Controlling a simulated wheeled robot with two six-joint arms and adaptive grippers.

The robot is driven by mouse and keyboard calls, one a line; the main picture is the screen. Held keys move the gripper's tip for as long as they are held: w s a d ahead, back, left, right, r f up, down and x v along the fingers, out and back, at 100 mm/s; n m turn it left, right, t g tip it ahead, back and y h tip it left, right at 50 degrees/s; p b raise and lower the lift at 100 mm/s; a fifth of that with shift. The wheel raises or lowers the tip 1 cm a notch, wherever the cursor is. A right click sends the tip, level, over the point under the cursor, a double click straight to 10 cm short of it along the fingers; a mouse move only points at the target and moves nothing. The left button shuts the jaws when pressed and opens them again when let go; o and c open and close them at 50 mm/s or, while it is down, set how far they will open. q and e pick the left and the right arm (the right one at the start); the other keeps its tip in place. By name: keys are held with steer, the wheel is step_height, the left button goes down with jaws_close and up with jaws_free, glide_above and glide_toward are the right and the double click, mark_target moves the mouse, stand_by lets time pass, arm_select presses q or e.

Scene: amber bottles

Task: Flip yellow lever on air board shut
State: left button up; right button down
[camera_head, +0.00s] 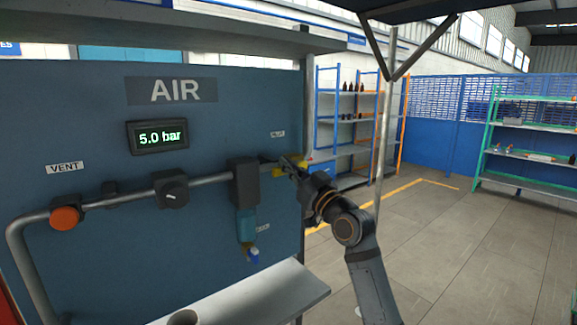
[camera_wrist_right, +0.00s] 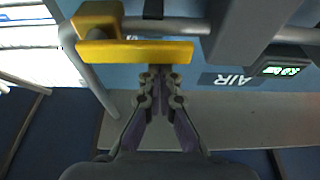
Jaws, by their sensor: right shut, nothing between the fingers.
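The blue air board (camera_head: 90,120) fills the left of the head view. The yellow lever (camera_head: 291,161) is at the right end of its pipe, partly hidden by my right gripper (camera_head: 288,168). In the right wrist view the lever (camera_wrist_right: 140,51) is a long flat yellow bar on a yellow valve body (camera_wrist_right: 98,20). The bar lies roughly along the pipe. My right gripper (camera_wrist_right: 160,75) is shut and empty, its fingertips at the bar's edge near its free end. I cannot tell whether they touch it. My left gripper is not in view.
A grey pipe (camera_head: 130,200) carries an orange knob (camera_head: 65,217), a dark round regulator (camera_head: 171,190) and a filter with a blue bowl (camera_head: 246,225). The display (camera_head: 158,138) reads 5.0 bar. A grey shelf (camera_head: 255,297) juts out below. Open floor lies to the right.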

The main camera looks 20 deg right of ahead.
steer(key=d+f+n+g+y+b, duration=0.2)
steer(key=f+n+g+b, duration=0.1)
steer(key=n+b, duration=0.5)
steer(key=w+d+f+n+g+y+b, duration=0.1)
steer(key=f+n+b, duration=0.4)
steer(key=n, duration=0.8)
steer(key=d+g+y+b, duration=0.1)
steer(key=g+b, duration=0.1)
steer(key=b, duration=0.1)
steer(key=shift+w+d+f, duration=0.3)
steer(key=shift+d+f, duration=0.05)
steer(key=shift+d, duration=0.15)
